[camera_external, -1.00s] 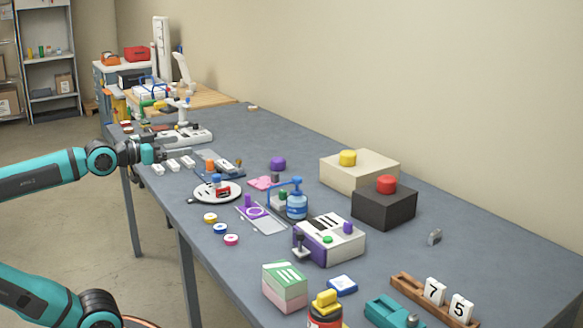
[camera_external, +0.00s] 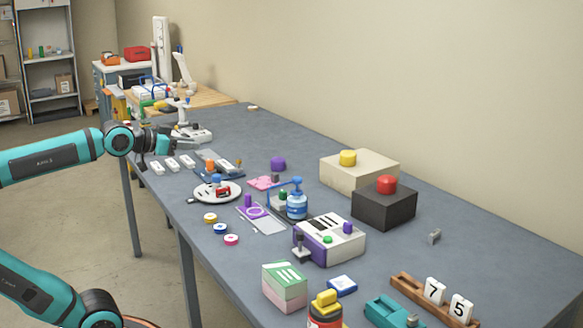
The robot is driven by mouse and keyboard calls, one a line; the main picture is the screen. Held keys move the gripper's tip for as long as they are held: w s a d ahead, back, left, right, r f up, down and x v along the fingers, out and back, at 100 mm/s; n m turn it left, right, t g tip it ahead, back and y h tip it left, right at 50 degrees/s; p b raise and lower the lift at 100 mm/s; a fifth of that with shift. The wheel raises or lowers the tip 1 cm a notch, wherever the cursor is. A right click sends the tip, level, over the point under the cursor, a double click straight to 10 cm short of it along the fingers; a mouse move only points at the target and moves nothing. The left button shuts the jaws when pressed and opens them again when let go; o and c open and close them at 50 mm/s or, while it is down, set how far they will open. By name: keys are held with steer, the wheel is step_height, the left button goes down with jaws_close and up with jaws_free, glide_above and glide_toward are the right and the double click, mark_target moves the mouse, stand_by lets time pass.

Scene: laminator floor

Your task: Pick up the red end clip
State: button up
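My gripper (camera_external: 188,143) is at the end of my teal arm, which reaches in from the left over the far left part of the grey table. It is above the table, beyond a row of white blocks (camera_external: 172,163). Its fingers are too small in this view to show whether they are open or shut. I cannot clearly pick out a red end clip. A small red piece with a blue top (camera_external: 221,188) sits on a round white plate (camera_external: 206,195), nearer than my gripper. I cannot tell whether it is the clip.
A white device (camera_external: 202,137) stands just beyond my gripper. A cream box with a yellow button (camera_external: 345,178) and a black box with a red button (camera_external: 383,211) stand along the wall side.

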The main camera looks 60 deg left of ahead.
steer(key=w+a+f+g, duration=0.2)
steer(key=w+a+g, duration=0.3)
steer(key=w+g, duration=0.3)
steer(key=g, duration=0.7)
glide_toward(222, 188)
steer(key=f, duration=0.3)
steer(key=shift+s+a+f+h, duration=0.3)
steer(key=shift+s+a, duration=0.05)
steer(key=shift+w+f, duration=0.2)
steer(key=shift+f, duration=2.75)
jaws_close()
